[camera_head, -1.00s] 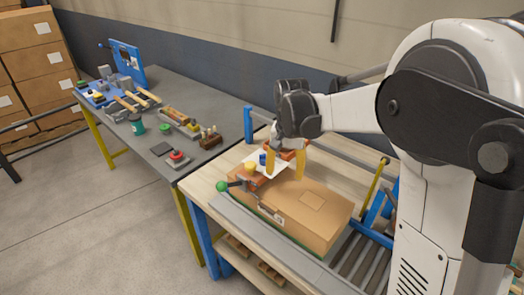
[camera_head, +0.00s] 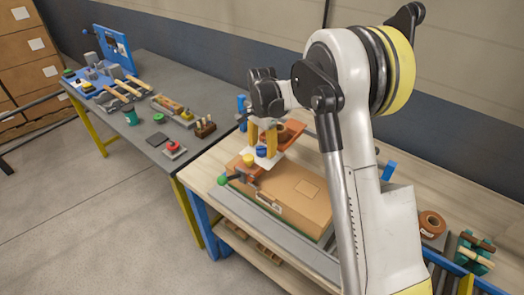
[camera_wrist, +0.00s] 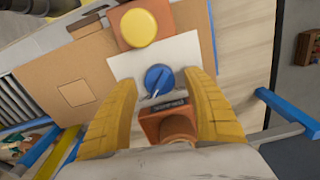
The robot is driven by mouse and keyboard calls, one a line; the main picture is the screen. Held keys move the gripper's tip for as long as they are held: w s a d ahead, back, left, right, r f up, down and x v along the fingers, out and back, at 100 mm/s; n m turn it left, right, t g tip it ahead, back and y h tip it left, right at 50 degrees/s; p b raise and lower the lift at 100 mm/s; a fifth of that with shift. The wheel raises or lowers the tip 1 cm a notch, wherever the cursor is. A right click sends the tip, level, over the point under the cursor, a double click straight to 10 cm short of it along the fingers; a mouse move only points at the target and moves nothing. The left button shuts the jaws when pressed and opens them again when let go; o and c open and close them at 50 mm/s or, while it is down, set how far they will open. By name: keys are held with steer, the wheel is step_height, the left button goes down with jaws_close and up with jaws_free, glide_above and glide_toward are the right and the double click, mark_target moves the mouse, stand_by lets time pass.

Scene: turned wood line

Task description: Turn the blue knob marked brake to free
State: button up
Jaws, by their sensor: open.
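The blue knob (camera_wrist: 159,79) sits on a white plate (camera_wrist: 125,66) in the wrist view, with a pale pointer line on its face. It also shows as a small blue spot in the head view (camera_head: 261,152). My gripper (camera_head: 262,140) points down over the plate with its yellow fingers apart. In the wrist view the two fingers (camera_wrist: 160,95) stand on either side of the knob, with a gap to it. A dark label (camera_wrist: 170,105) on an orange block lies near the knob; its text is too small to read. No brake or free marking is legible.
A yellow button (camera_wrist: 139,28) on an orange housing stands beside the plate. A cardboard box (camera_head: 290,194) lies in front of my gripper. A green ball-ended lever (camera_head: 222,180) sticks out at the bench's left. A grey table (camera_head: 150,150) with tools stands at the left.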

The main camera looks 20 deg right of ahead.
steer(key=shift+f, duration=0.5)
steer(key=shift+c, duration=0.5)
steer(key=c, duration=1.1)
